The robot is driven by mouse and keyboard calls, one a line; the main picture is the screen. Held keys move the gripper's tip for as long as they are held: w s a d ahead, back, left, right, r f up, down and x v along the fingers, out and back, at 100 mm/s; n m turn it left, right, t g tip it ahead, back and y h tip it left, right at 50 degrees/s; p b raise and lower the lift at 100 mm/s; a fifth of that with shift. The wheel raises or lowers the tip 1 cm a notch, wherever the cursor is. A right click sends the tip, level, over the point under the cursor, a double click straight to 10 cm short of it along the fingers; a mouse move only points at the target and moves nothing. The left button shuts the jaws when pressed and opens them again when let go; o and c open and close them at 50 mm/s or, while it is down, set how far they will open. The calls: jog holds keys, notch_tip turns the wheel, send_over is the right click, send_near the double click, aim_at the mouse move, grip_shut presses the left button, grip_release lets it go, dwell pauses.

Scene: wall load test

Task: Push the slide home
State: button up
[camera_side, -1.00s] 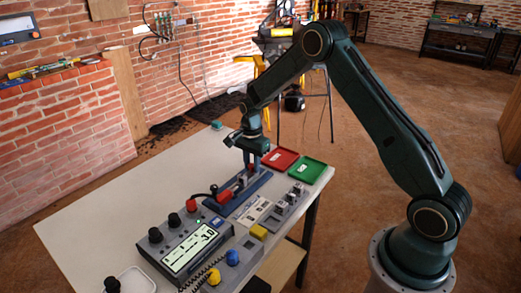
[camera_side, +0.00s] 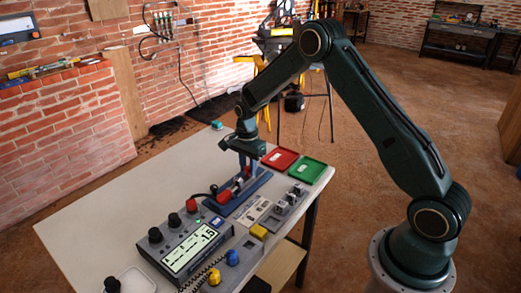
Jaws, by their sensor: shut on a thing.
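A long blue fixture (camera_side: 257,183) lies on the white table, with the slide on its track. A red block (camera_side: 225,196) sits at the fixture's near-left end, with a black lever beside it. My gripper (camera_side: 246,170) points down over the middle of the fixture and is shut on the slide's handle, a small reddish part between the fingers. The fingers and wrist hide most of the handle and part of the track. The gap between slide and red block is too small to measure here.
A grey control box (camera_side: 172,262) with black knobs, a red knob and a lit display stands at the front left. A red tray (camera_side: 280,158) and a green tray (camera_side: 307,170) lie behind the fixture.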

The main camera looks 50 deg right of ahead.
jog(key=shift+a, duration=0.75)
jog(key=o, duration=0.7)
notch_tip(320, 180, up, 7)
dwell(1.2)
jog(key=shift+r, duration=0.1)
